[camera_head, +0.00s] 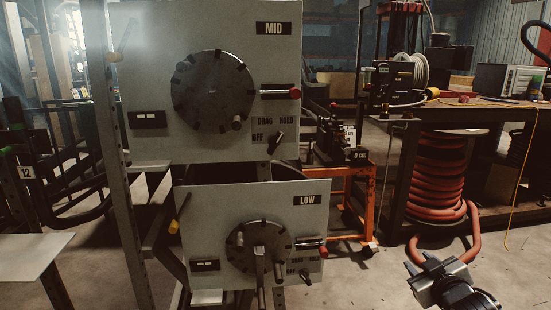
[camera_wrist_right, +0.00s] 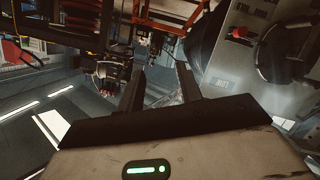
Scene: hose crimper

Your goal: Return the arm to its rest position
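My right gripper (camera_head: 412,260) is at the lower right of the head view, in front of the red hose coil's stand. Its fingers point up and to the left. In the right wrist view its two dark fingers (camera_wrist_right: 160,78) stand apart with nothing held between them. The rest of the right arm is mostly cut off by the bottom edge of the head view. My left gripper is not visible in either view.
The MID panel (camera_head: 145,75) and LOW panel (camera_head: 212,215) stand left of the right gripper. An orange cart (camera_head: 367,190) stands behind, and a coiled red hose (camera_head: 437,180) hangs under the workbench (camera_head: 470,112). Open floor (camera_head: 375,275) lies between the panels and the gripper.

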